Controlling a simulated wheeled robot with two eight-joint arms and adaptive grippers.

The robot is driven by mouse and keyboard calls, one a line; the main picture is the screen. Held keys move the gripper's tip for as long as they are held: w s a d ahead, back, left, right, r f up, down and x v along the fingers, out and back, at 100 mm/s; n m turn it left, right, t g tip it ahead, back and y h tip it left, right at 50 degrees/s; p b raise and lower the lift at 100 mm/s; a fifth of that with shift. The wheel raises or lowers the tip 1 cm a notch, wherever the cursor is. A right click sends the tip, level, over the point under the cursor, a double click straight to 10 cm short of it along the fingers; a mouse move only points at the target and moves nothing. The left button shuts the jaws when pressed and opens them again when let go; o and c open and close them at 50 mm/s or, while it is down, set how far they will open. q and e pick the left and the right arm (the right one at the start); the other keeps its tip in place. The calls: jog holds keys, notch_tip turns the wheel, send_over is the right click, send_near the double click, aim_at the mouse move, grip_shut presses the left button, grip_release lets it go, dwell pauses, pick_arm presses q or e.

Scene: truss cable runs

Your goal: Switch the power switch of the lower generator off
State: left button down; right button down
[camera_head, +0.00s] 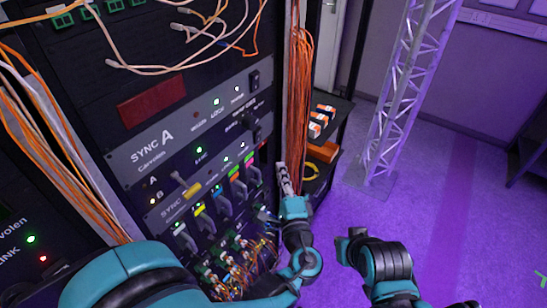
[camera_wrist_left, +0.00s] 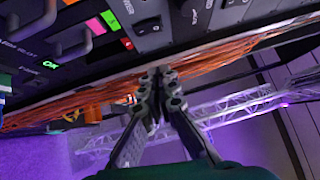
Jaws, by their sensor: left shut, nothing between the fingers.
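The upper generator (camera_head: 150,157), a grey panel marked SYNC A, has a black rocker switch (camera_head: 254,80) at its right end. Below it, the lower generator (camera_head: 172,211) is another grey panel marked SYNC, its letter covered by a yellow tag. A black switch (camera_wrist_left: 147,27) near its right end shows in the left wrist view; its on or off position is unclear. My left gripper (camera_head: 281,166) is shut and empty, at the rack's right edge by the orange cables. It also shows in the left wrist view (camera_wrist_left: 160,72), apart from the switch. My right gripper is out of view.
Orange cables (camera_head: 299,90) hang down the rack's right side. Coloured-tagged handles (camera_head: 222,203) and tangled wires (camera_head: 235,262) crowd the lower rack. A shelf with orange-and-white items (camera_head: 320,120) stands behind. A truss (camera_head: 405,90) rises from open purple floor at right.

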pick_arm(q)
send_near(261, 131)
jog(key=w+d, duration=0.2)
jog(key=w, duration=0.1)
jog(key=w+a, duration=0.1)
jog(key=w+a+b, duration=0.1)
jog(key=w, duration=0.1)
jog(key=shift+a+r, duration=0.2)
jog(key=shift+a, duration=0.2)
jog(key=shift+a, duration=0.1)
jog(key=shift+w+a+r, duration=0.1)
jog(key=shift+r, duration=0.05)
